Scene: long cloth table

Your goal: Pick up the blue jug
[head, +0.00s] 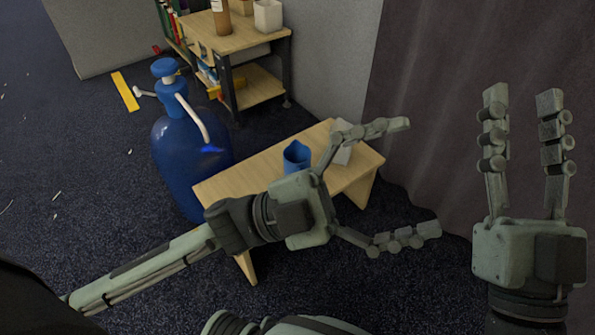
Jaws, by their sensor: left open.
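A small blue jug (297,157) stands upright on a low wooden table (240,185). Its lower part is partly hidden by my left gripper. My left gripper (413,178) is open, with its fingers spread wide and pointing right. It appears in front of the table, and the jug shows beside its palm, not between the fingertips. How far above the table it is, I cannot tell. My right gripper (522,96) is open and empty at the far right, its fingers pointing up the picture, in front of the dark curtain.
A large blue pump bottle (190,150) stands on the carpet left of the table. A white object (344,154) is on the table, partly behind my left finger. A wooden shelf unit (240,40) stands behind. A dark curtain (450,60) borders the right. Carpet at left is mostly clear.

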